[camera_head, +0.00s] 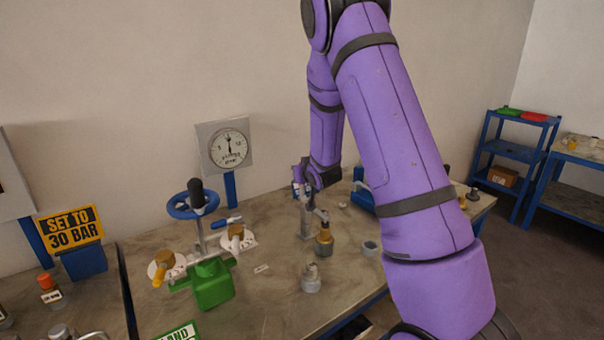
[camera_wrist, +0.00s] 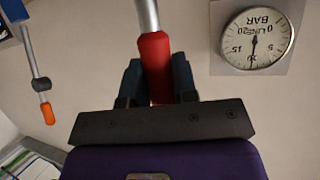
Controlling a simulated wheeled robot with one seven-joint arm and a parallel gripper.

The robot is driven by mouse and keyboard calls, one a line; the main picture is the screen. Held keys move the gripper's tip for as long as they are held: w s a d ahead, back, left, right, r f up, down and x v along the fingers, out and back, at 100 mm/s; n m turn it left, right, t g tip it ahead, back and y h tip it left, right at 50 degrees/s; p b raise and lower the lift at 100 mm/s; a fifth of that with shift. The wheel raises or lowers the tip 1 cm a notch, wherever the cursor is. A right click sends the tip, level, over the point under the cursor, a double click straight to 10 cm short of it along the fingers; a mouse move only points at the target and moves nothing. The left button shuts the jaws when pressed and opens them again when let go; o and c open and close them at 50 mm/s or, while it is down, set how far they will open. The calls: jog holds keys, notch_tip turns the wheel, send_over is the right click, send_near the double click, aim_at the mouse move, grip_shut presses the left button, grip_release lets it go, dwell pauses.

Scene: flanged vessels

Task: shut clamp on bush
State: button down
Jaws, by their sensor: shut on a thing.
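My gripper (camera_wrist: 157,85) is shut on a red handle (camera_wrist: 154,55) at the end of a silver rod in the wrist view. In the head view my gripper (camera_head: 303,187) is above a grey upright clamp (camera_head: 306,222) on the bench. A brass-coloured bush (camera_head: 324,243) stands just to the right of the clamp's upright, with a grey part above it. The gap between that part and the bush is too small to judge. My gripper largely hides the clamp's handle in the head view.
A green valve (camera_head: 213,285) with a blue handwheel (camera_head: 193,200) stands to the left. A grey fitting (camera_head: 311,278) and a grey ring (camera_head: 371,248) stand on the bench (camera_head: 270,310). A dial gauge (camera_head: 229,148) is behind. An orange-tipped lever (camera_wrist: 46,112) shows in the wrist view.

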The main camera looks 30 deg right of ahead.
jog(key=shift+s+f, duration=0.1)
jog(key=c, duration=0.9)
grip_release()
jog(key=v, duration=1)
jog(key=shift+s, duration=0.35)
jog(key=shift+r, duration=0.3)
